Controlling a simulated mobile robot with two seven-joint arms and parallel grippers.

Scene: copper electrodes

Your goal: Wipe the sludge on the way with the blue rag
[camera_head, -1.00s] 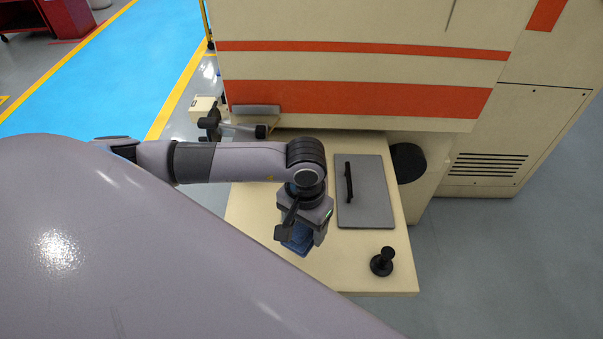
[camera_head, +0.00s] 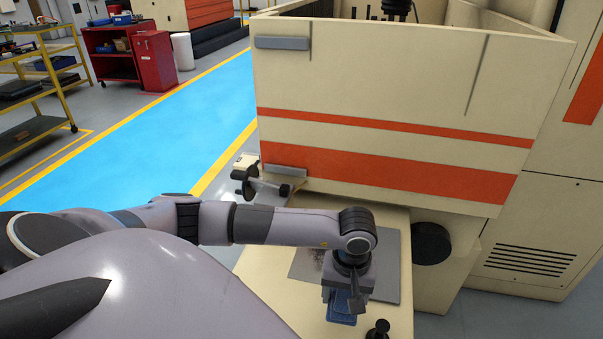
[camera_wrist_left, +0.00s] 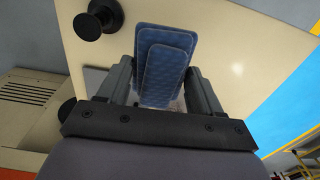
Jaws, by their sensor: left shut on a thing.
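My left gripper (camera_head: 346,292) is shut on the blue rag (camera_head: 342,308), held low over the cream worktop near the front edge of a grey plate (camera_head: 388,272). In the left wrist view the folded rag (camera_wrist_left: 163,55) sticks out between the two fingers (camera_wrist_left: 160,85). My arm hides part of the plate, and whether the rag touches a surface is unclear. My right gripper is not in view.
A black knob (camera_head: 378,331) stands on the worktop (camera_head: 285,291) in front of the plate. The large cream machine cover (camera_head: 400,90) with orange stripes rises behind. A black round part (camera_head: 431,243) sits to the right. A black-and-grey fitting (camera_head: 258,184) is at the back left.

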